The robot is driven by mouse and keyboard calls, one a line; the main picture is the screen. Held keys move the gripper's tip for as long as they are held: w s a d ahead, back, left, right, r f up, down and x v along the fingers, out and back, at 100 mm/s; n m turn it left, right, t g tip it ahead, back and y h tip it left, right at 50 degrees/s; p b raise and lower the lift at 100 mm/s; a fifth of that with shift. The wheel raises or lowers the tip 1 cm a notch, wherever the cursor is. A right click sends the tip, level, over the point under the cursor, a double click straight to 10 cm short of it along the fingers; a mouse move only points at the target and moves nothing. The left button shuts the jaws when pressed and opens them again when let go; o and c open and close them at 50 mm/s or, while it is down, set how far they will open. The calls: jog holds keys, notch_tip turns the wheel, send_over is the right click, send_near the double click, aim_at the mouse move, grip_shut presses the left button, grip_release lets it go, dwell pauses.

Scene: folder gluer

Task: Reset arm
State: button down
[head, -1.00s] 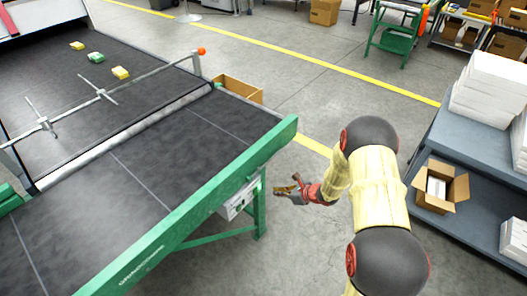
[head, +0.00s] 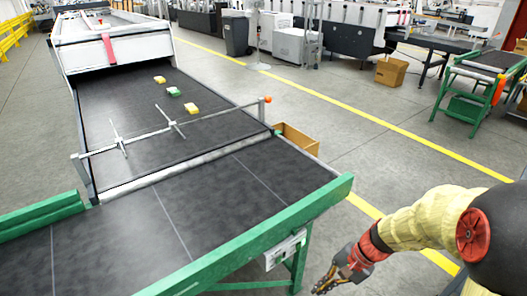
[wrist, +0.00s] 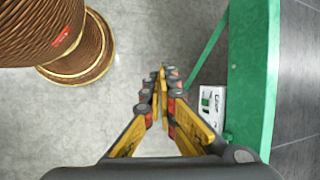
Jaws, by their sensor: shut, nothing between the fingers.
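My gripper (head: 326,283) is at the lower right in the head view, at the end of my yellow-sleeved arm. It hangs to the right of the green-edged conveyor table and is apart from it. In the wrist view my gripper (wrist: 163,72) has its fingers together, with nothing between them. It points down over the bare grey floor (wrist: 190,40).
The conveyor (head: 120,222) fills the left, with a green front rail (head: 270,232). Several yellow and green blocks (head: 174,92) lie on its belt beyond a metal bar (head: 200,118). A cardboard box (head: 297,138) stands beside it.

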jog(key=s+d+r+n+t+h, duration=0.1)
jog(key=s+r+n+t+h, duration=0.2)
jog(key=r, duration=0.8)
jog(key=s+d+r+n+t+h, duration=0.1)
jog(key=s+r+n, duration=0.5)
jog(key=r, duration=0.6)
jog(key=shift+s+r+t+h, duration=0.2)
jog(key=shift+s+t+h, duration=0.75)
jog(key=shift+s, duration=0.3)
